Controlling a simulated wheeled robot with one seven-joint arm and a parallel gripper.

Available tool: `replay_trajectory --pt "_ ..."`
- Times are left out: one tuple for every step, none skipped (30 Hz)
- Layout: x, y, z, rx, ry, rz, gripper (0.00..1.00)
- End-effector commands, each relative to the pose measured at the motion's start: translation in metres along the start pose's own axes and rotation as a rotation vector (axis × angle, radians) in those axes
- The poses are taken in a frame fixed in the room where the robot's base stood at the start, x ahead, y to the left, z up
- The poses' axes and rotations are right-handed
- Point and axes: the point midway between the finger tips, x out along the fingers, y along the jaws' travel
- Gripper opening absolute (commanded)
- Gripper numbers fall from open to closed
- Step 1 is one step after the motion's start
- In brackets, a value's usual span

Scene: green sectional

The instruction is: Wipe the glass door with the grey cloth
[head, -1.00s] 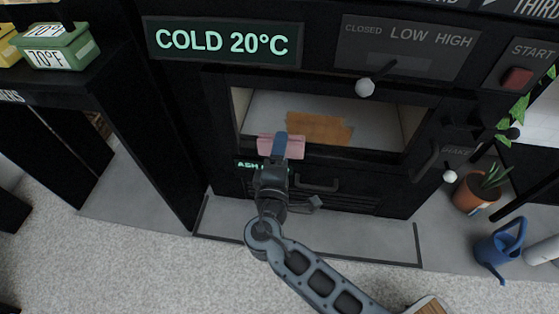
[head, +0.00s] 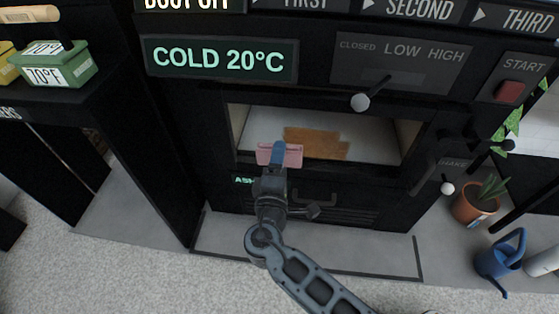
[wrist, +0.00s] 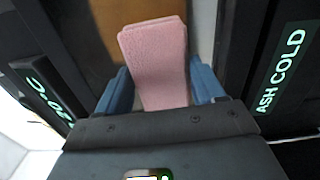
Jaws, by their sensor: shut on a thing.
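The glass door (head: 378,139) is a wide window in the black stove front, with a brown patch (head: 315,143) across its middle. My gripper (head: 278,152) is shut on a folded pink cloth (head: 294,156); no grey cloth shows. In the head view the cloth is in front of the window's lower edge, just left of and below the patch. I cannot tell whether it touches the glass. In the wrist view the cloth (wrist: 158,60) stands upright between the blue fingers and hides part of the brown patch (wrist: 105,15).
A handle (head: 314,197) sits below the window. A potted plant (head: 474,202) and blue watering can (head: 500,255) stand on the floor at right.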

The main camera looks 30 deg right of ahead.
Motion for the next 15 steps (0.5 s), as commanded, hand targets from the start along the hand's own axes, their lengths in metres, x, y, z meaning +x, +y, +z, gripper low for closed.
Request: replay_trajectory --pt "0.0008 0.0 0.0001 0.0 -0.001 0.0 0.44" --pt "0.0013 0.0 0.0001 0.0 -0.001 0.0 0.44" --pt "0.002 0.0 0.0 0.0 -0.001 0.0 0.44" --pt "0.0025 0.0 0.0 0.0 -0.001 0.0 0.44" --pt "0.0031 -0.0001 0.0 0.0 -0.001 0.0 0.44" --pt "0.0038 -0.0001 -0.0001 0.0 -0.001 0.0 0.44" --pt "0.0044 -0.0001 -0.0001 0.0 0.0 0.0 0.44" --pt "0.0049 -0.0001 -0.0002 0.0 0.0 0.0 0.44" --pt "0.0056 -0.0001 -0.0002 0.0 0.0 0.0 0.44" --pt "0.0062 -0.0001 -0.0003 0.0 0.0 0.0 0.44" --pt "0.0067 -0.0001 -0.0003 0.0 0.0 0.0 0.44" --pt "0.0074 -0.0001 -0.0003 0.0 0.0 0.0 0.44" --pt "0.0079 -0.0001 -0.0003 0.0 0.0 0.0 0.44" --pt "0.0085 -0.0001 -0.0003 0.0 0.0 0.0 0.44" --pt "0.0092 -0.0002 -0.0003 0.0 0.0 0.0 0.44"
